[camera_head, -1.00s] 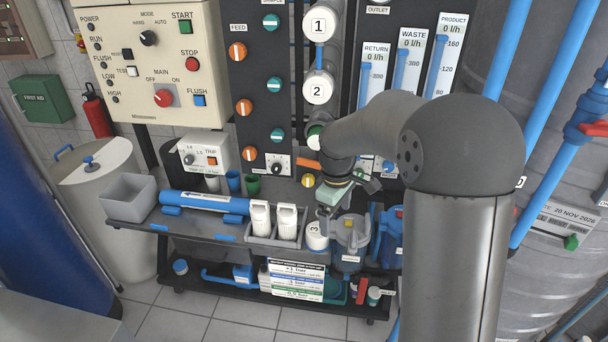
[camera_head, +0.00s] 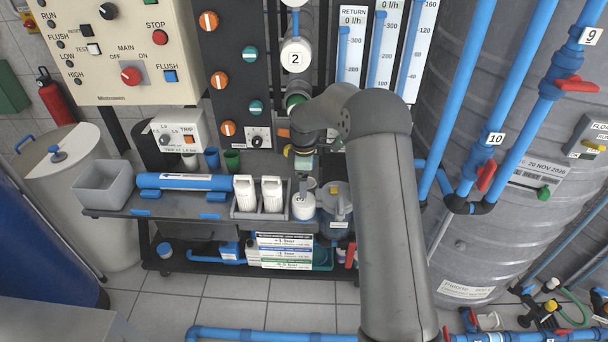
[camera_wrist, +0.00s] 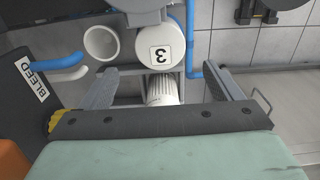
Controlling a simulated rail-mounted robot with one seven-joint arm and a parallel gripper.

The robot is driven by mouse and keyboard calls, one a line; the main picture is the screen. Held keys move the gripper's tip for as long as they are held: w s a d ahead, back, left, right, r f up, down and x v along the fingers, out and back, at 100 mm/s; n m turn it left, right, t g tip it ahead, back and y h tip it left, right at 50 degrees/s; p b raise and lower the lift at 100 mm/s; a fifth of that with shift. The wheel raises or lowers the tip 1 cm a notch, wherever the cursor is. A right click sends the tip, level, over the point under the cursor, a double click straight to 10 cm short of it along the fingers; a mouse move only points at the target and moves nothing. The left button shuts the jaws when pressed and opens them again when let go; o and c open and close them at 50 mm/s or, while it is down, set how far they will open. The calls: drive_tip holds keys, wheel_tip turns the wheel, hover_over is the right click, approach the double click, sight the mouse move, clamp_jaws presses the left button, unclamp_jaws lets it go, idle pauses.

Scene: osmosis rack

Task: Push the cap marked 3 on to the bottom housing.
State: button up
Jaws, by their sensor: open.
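The white cap marked 3 (camera_head: 303,207) stands on the trolley, right of two white cartridges. In the wrist view the cap (camera_wrist: 157,48) shows its label upside down, beyond and between my fingers. My gripper (camera_head: 304,184) points down just above the cap. In the wrist view its two fingers (camera_wrist: 163,76) are spread wide with nothing held between them. The bottom housing (camera_head: 296,100) is below cap 2 on the dark panel; a green ring shows at its end, and my arm partly hides it.
A white round opening (camera_wrist: 103,43) is beside the cap in the wrist view. A blue pipe (camera_wrist: 190,35) runs nearby.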

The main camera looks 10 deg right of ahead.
drive_tip(key=shift+f+b, duration=2.5)
drive_tip(key=shift+f, duration=2.1)
drive_tip(key=c, duration=0.8)
drive_tip(key=shift+r+p, duration=2.65)
drive_tip(key=shift+r, duration=1.95)
drive_tip(key=shift+c, duration=0.2)
